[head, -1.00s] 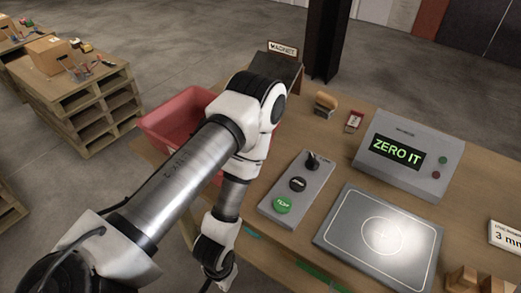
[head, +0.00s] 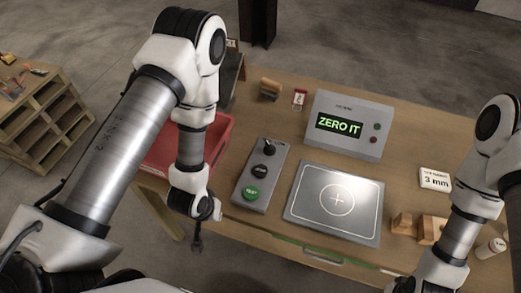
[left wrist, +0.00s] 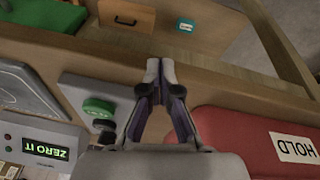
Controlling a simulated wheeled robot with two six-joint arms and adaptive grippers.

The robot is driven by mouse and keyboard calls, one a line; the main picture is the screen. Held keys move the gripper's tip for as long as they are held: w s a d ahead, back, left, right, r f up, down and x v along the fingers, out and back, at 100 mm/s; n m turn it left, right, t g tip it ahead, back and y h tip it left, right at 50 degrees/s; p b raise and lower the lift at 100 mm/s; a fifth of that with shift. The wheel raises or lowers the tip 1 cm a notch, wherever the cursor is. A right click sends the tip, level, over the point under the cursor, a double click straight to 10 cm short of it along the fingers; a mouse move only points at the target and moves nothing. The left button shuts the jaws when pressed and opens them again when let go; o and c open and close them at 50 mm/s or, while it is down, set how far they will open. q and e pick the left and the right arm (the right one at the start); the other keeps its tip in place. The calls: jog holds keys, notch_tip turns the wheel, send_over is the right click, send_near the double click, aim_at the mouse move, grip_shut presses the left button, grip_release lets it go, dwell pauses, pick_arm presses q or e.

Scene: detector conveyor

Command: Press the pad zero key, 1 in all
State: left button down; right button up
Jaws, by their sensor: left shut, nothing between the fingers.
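A grey control box (head: 274,163) on the table carries a dark knob (head: 268,147), a black key (head: 263,173) with lettering too small to read, and a green TEST button (head: 251,193). The display unit (head: 372,107) reads ZERO IT in green. The grey pad (head: 306,213) with a circle and cross lies right of the box. My left gripper (head: 197,244) is shut and empty, left of and nearer than the green button. In the left wrist view its fingertips (left wrist: 160,64) meet, apart from the green button (left wrist: 98,107). My right gripper is out of frame.
A red bin (head: 218,139) stands left of the control box; its HOLD label (left wrist: 298,147) shows in the left wrist view. Wooden blocks (head: 401,223) and a 3 mm card (head: 435,179) lie right of the pad. A brush-like block (head: 270,88) is at the back.

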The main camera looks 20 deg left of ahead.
pick_arm(q)
jog(key=w+d+r+t, duration=0.1)
jog(key=w+r, duration=0.1)
jog(key=w, duration=0.1)
jog(key=w+d+r+n+t+h, duration=0.1)
jog(key=w+r, duration=0.2)
jog(key=w, duration=0.1)
jog(key=w+d+r+t, duration=0.1)
jog(key=w+d+r, duration=0.1)
jog(key=w+r, duration=0.1)
jog(key=shift+w+r+n+t, duration=0.3)
jog(key=shift+w+n, duration=0.1)
jog(key=shift+w, duration=0.3)
notch_tip(320, 180, up, 5)
jog(key=n+t+h, duration=0.1)
jog(key=t, duration=0.1)
send_over(259, 171)
jog(key=shift+s+h+p, duration=0.1)
jog(key=shift+h+p, duration=0.2)
jog(key=shift+p, duration=0.05)
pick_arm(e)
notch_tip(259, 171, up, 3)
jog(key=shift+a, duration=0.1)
pick_arm(q)
notch_tip(259, 171, down, 8)
jog(key=b, duration=0.7)
jog(key=shift+f, duration=0.45)
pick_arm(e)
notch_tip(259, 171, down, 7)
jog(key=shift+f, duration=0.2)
